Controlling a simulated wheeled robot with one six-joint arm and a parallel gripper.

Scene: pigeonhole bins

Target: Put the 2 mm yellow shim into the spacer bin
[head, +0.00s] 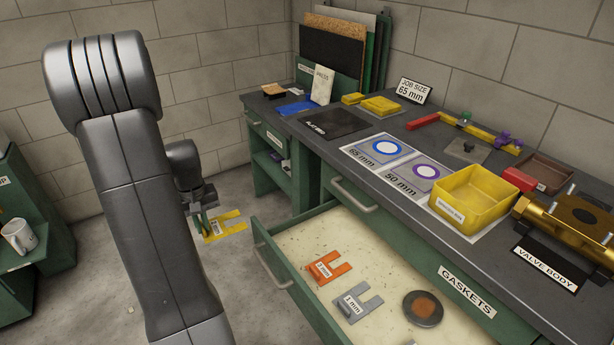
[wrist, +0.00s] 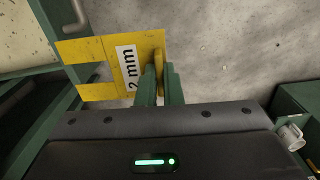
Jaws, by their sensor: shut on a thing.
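The yellow shim (head: 226,228) is a flat forked plate with a white label. In the wrist view the shim (wrist: 97,52) shows "2 mm" on its label. My gripper (head: 202,222) is shut on a small upright tab of the shim and holds it over the floor, left of the open drawer. The gripper fingers (wrist: 160,85) also show in the wrist view, with the shim's prongs pointing left. A yellow open bin (head: 470,200) sits on the bench at the right. Its front label is too small to read surely; its floor shows no contents.
The open drawer (head: 285,245) holds an orange shim (head: 328,268), a grey 1 mm shim (head: 357,302) and a dark disc (head: 423,308). A brass valve body (head: 575,225) stands right of the yellow bin. Gasket cards (head: 380,150) lie left of it. The floor near the gripper is clear.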

